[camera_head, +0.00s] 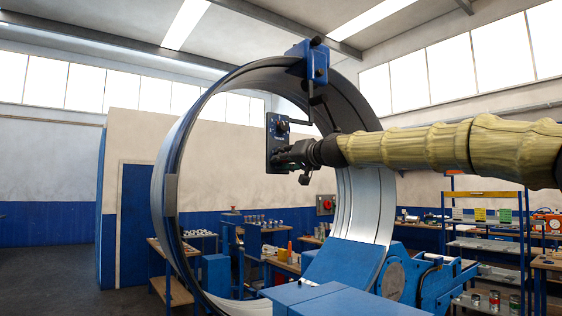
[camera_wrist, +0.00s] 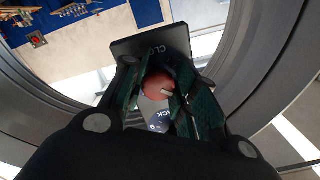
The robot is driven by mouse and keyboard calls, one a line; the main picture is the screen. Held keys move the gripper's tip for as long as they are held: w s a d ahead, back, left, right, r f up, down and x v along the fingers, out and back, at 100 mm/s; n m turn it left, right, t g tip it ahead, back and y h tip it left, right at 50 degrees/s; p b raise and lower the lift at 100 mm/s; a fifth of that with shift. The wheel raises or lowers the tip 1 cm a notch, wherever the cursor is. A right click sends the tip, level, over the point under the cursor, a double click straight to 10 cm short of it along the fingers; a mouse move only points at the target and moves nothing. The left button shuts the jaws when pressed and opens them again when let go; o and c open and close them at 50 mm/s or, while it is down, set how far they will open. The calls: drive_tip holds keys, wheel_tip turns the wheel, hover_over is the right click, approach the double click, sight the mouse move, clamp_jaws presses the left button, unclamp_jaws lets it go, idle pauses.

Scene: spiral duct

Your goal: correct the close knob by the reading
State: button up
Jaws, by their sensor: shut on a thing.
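In the head view a dark control plate (camera_head: 270,140) hangs inside the large metal spiral duct ring (camera_head: 368,195), with a black knob (camera_head: 281,127) on its upper part. My gripper (camera_head: 284,160) is at the lower part of the plate. In the wrist view the plate (camera_wrist: 150,42) carries partly covered lettering that begins "CLO". Between my gripper's fingers (camera_wrist: 165,93) is a round reddish knob (camera_wrist: 157,86) with a light mark on its right side. The fingers are shut on this knob and hide its edges. No reading can be made out.
A blue bracket box (camera_head: 309,62) sits on top of the ring. Blue machine housing (camera_head: 345,262) lies below it. The ring wall surrounds the plate; open air lies inside the ring.

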drive_tip(key=shift+d+r+m, duration=0.15)
drive_tip(key=shift+r+m, duration=0.05)
drive_tip(key=shift+m, duration=0.8)
drive_tip(key=shift+d+r+m, duration=0.1)
drive_tip(key=shift+r+m, duration=0.1)
drive_tip(key=shift+m, duration=0.8)
drive_tip(key=shift+p, duration=0.3)
drive_tip(key=o, duration=0.8)
drive_tip(key=shift+d, duration=0.1)
drive_tip(key=shift+o, duration=1.1)
drive_tip(key=shift+s+d, duration=0.3)
drive_tip(key=shift+d, duration=0.1)
drive_tip(key=v, duration=1.1)
drive_tip(key=shift+s, duration=0.3)
drive_tip(key=shift+f, duration=0.15)
